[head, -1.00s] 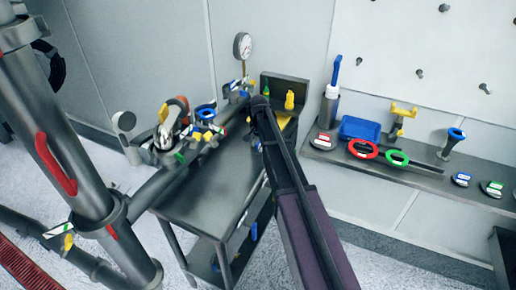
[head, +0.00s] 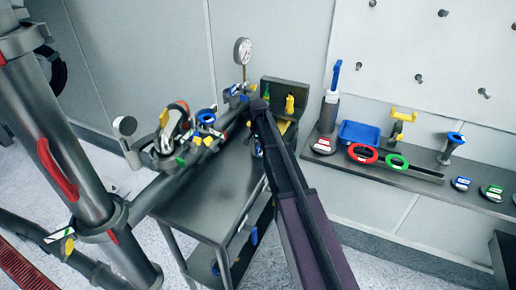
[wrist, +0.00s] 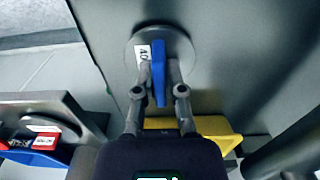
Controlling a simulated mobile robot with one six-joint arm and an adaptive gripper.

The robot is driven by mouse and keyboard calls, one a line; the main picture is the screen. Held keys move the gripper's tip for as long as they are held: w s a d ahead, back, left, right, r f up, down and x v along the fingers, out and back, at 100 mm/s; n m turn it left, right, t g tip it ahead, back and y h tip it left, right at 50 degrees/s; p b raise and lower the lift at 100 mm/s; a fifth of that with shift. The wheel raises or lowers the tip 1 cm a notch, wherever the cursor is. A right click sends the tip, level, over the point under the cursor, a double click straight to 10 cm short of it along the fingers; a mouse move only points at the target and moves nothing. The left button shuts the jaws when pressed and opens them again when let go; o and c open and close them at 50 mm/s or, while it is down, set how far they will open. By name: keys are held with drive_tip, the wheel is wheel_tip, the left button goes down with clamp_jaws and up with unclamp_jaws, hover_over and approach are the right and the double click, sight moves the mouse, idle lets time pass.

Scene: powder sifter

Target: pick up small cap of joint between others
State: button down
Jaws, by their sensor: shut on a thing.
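In the wrist view, a round grey cap (wrist: 185,45) with a white label marked 40 and a blue upright handle lies in front of my gripper (wrist: 158,85). The two fingers stand on either side of the blue handle and are shut on it. A grey surface shows behind the cap. I cannot tell whether the cap touches that surface. In the head view my dark arm reaches to the back of the metal cart (head: 205,190), and the arm hides the gripper's tips and the cap.
A large pipe joint (head: 175,145) with coloured parts and a gauge (head: 243,50) stands left of my arm. A wall shelf (head: 425,172) at right holds a blue tray (head: 361,132), a red ring (head: 363,153), a green ring (head: 397,161) and several labelled caps. A yellow thing (wrist: 205,125) lies below the fingers.

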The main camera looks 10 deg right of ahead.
drive_tip(key=shift+r+p, duration=1.3)
drive_tip(key=shift+r, duration=0.2)
drive_tip(key=s+a, duration=0.1)
drive_tip(key=s, duration=0.4)
drive_tip(key=s+a+r+p, duration=0.1)
drive_tip(key=s, duration=0.4)
drive_tip(key=s+a, duration=0.1)
drive_tip(key=s, duration=0.4)
drive_tip(key=shift+s+a+r, duration=0.25)
drive_tip(key=shift+s, duration=0.1)
drive_tip(key=shift+d, duration=0.1)
